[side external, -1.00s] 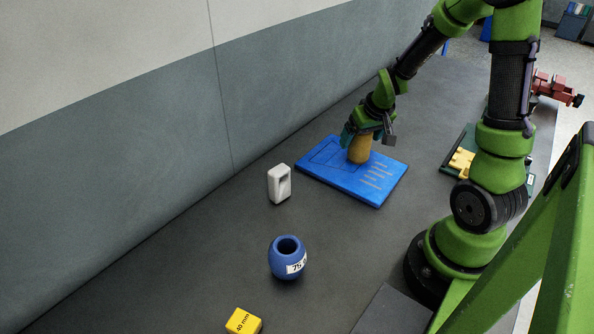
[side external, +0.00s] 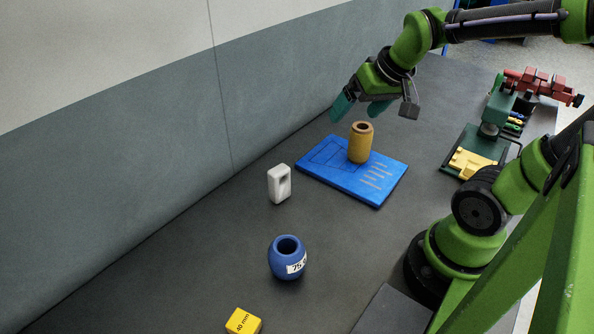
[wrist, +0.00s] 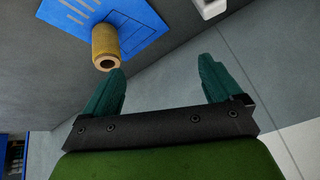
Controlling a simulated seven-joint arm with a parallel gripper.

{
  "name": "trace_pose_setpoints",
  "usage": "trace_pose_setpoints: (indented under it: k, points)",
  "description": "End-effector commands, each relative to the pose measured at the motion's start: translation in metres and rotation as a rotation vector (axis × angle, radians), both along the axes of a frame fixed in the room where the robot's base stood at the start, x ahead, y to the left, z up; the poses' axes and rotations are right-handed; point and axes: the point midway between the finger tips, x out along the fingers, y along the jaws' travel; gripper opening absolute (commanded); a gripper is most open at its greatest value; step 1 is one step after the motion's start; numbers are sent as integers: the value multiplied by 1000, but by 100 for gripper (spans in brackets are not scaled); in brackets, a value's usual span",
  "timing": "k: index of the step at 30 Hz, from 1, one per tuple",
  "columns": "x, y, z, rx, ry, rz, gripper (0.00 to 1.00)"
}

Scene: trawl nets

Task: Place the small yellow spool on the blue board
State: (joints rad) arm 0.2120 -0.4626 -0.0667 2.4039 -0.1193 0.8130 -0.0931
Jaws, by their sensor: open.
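The small yellow spool (side external: 360,143) stands upright on the blue board (side external: 332,176), near the board's far side. In the wrist view the spool (wrist: 105,46) shows at upper left with its open end toward the camera, and part of the blue board (wrist: 140,22) lies behind it. My gripper (side external: 358,110) is above the spool and apart from it. Its teal fingers are spread with nothing between them, which also shows in the wrist view (wrist: 163,82).
A white block with an opening (side external: 279,184), a blue labelled pot (side external: 287,257) and a yellow "40 mm" block (side external: 243,321) stand left of and nearer than the board. A green fixture with a yellow part (side external: 473,162) and a red vise (side external: 540,85) are at right. A wall borders the left.

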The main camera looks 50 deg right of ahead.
Motion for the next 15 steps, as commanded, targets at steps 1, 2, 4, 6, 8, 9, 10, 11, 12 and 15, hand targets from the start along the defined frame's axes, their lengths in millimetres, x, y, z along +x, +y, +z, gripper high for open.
trace_pose_setpoints:
  k: [1,2,4,6,8,9,10,11,12,15]
  points:
    - [-7,27,10,31,-41,41,92]
    - [-11,40,14,51,-59,59,92]
    - [-21,66,22,94,-91,95,92]
    - [-30,83,27,128,-112,122,92]
    - [-36,93,29,148,-122,137,92]
    - [-38,96,30,155,-126,143,92]
    - [-39,98,30,159,-127,144,92]
    - [-40,99,30,161,-127,145,92]
    - [-40,99,30,162,-127,144,92]
    - [-39,98,30,161,-126,143,92]
